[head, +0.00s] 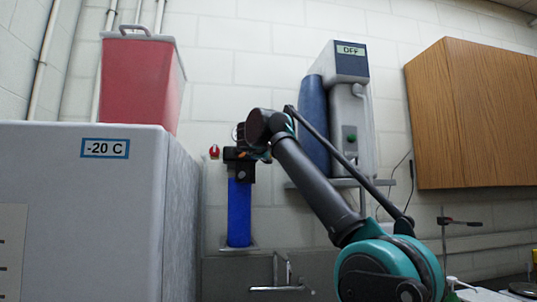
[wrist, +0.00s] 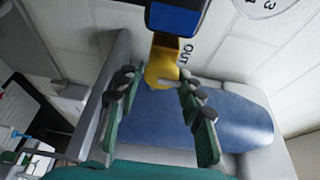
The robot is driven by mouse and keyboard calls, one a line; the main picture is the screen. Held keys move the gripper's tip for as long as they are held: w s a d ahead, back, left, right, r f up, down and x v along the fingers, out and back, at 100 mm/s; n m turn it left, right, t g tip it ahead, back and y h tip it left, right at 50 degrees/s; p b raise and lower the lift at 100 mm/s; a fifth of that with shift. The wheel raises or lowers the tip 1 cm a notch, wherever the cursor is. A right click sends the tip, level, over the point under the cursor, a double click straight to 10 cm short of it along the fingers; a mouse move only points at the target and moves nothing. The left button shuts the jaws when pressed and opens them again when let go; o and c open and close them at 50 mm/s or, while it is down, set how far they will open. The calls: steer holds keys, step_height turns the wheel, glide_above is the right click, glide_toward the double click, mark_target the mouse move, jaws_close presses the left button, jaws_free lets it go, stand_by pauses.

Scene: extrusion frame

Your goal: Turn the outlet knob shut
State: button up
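In the wrist view a yellow brass fitting (wrist: 161,68) stands beside the letters "OUT" on the wall. A blue-faced knob or handle (wrist: 176,20) with a dark edge sits at its upper end, cut off by the picture's top. My gripper (wrist: 157,80) is open, its green and black fingers spread on either side of the brass fitting's end, with visible gaps and nothing held. In the head view my gripper (head: 246,146) is at the top of the blue filter housing (head: 239,213) and hides the outlet there. A red knob (head: 214,151) shows just left.
The blue housing (wrist: 200,118) lies behind my fingers in the wrist view, with a gauge (wrist: 262,5) at the upper right. A white -20 C freezer (head: 80,220) stands left, a dispenser (head: 345,115) right. A faucet (head: 276,272) is below.

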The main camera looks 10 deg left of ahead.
steer(key=shift+o, duration=1.1)
steer(key=shift+s, duration=0.1)
steer(key=s+a, duration=0.1)
steer(key=s, duration=1)
steer(key=shift+s+a, duration=0.15)
steer(key=shift+s, duration=0.2)
